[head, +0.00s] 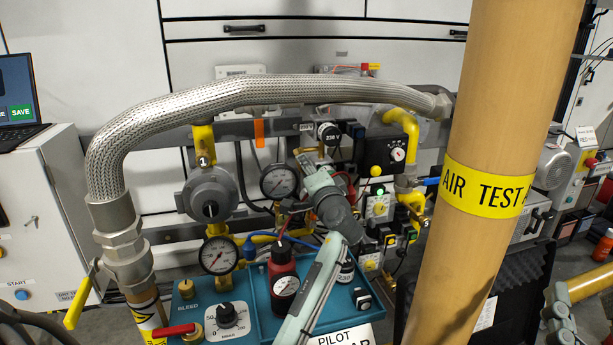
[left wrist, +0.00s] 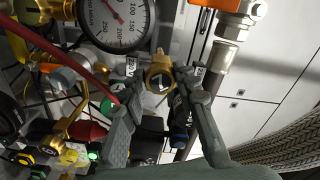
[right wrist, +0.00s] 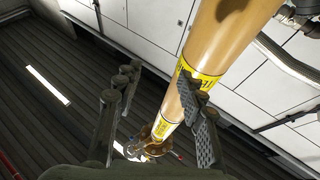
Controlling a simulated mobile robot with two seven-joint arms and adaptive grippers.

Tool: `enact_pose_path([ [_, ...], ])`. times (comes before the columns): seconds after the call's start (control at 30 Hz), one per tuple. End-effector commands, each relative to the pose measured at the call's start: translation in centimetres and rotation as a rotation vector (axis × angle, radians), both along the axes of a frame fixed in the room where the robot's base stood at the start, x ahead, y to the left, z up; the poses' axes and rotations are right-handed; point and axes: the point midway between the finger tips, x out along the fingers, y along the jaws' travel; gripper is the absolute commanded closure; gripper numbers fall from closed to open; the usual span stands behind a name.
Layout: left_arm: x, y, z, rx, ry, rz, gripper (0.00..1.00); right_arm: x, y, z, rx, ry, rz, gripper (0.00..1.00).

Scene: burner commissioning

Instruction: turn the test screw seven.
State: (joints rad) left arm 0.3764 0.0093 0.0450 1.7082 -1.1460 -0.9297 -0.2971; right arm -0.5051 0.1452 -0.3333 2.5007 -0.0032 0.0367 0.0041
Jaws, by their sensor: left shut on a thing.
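A brass screw with a slotted round face (left wrist: 158,73) shows in the left wrist view, which I take to be the test screw. My left gripper (left wrist: 156,84) has its fingers on either side of it and is shut on it. In the head view my left gripper (head: 306,164) reaches up among the valves beside a dial gauge (head: 280,181); the screw itself is hidden there. The same kind of gauge shows in the left wrist view (left wrist: 116,20). My right gripper (right wrist: 160,76) is open and empty, its fingers wide apart.
A braided hose (head: 260,91) arches over the burner train. A thick yellow-brown pipe (head: 495,120) with an AIR TEST band stands on the right, and shows beyond my right gripper (right wrist: 225,40).

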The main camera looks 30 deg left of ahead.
Motion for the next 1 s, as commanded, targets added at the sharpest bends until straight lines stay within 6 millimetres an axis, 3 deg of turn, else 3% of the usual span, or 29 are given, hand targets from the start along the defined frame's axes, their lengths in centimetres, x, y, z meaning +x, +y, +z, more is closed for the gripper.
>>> enact_pose_path([
  [0.67,0.0,-0.1,-0.2,-0.041,-0.042,0.0,0.99,-0.4,-0.5,1.2,0.028,-0.088,-0.009,0.6],
  [0.7,0.0,-0.1,-0.2,-0.041,-0.042,0.0,0.7,-0.4,-0.5,1.2,0.027,-0.087,-0.009,0.6],
  [0.87,0.0,-0.1,-0.1,-0.041,-0.043,0.0,0.5,-0.4,-0.5,1.1,0.028,-0.085,-0.009,0.6],
  [1.0,0.0,0.0,-0.1,-0.04,-0.043,0.0,0.49,-0.4,-0.5,1.1,0.028,-0.085,-0.009,0.6],
])
